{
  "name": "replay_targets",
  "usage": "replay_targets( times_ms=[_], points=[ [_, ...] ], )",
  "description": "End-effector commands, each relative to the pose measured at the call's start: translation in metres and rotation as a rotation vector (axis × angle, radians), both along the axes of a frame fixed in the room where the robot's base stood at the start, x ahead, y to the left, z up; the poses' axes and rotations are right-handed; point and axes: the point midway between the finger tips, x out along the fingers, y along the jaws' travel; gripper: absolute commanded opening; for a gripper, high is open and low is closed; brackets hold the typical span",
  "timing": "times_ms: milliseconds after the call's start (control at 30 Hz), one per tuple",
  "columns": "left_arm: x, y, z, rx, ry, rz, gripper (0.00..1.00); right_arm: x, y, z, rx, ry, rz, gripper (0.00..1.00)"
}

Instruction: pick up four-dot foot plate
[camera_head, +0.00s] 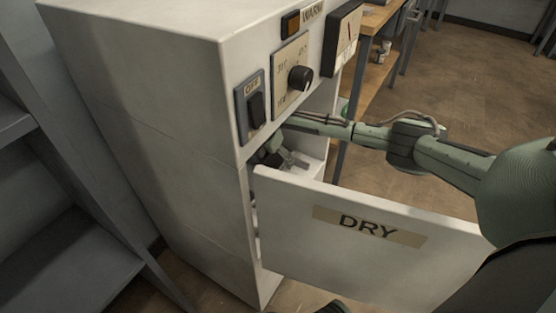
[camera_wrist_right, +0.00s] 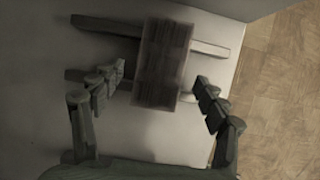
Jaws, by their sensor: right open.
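My right gripper (camera_wrist_right: 160,78) is open, with one finger on each side of the plate and a visible gap to both. The plate is not clearly visible there. My left gripper is not in view.
Grey shelves (camera_head: 60,240) are at left; a wooden bench (camera_head: 372,20) is behind.

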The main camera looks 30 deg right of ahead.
Motion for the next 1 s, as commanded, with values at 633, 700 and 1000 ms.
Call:
replay_targets(
  times_ms=[633, 700, 1000],
  points=[
    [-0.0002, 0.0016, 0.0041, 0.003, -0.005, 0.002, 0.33, 0.0004, -0.0006, -0.0007, -0.001, -0.001, -0.001, 0.22],
    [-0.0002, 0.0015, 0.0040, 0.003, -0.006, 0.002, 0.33, 0.0003, -0.0005, -0.0007, -0.001, -0.001, -0.001, 0.13],
    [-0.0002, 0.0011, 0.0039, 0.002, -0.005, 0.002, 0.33, 0.0007, -0.0006, -0.0002, -0.001, -0.002, -0.001, 0.00]
  ],
)
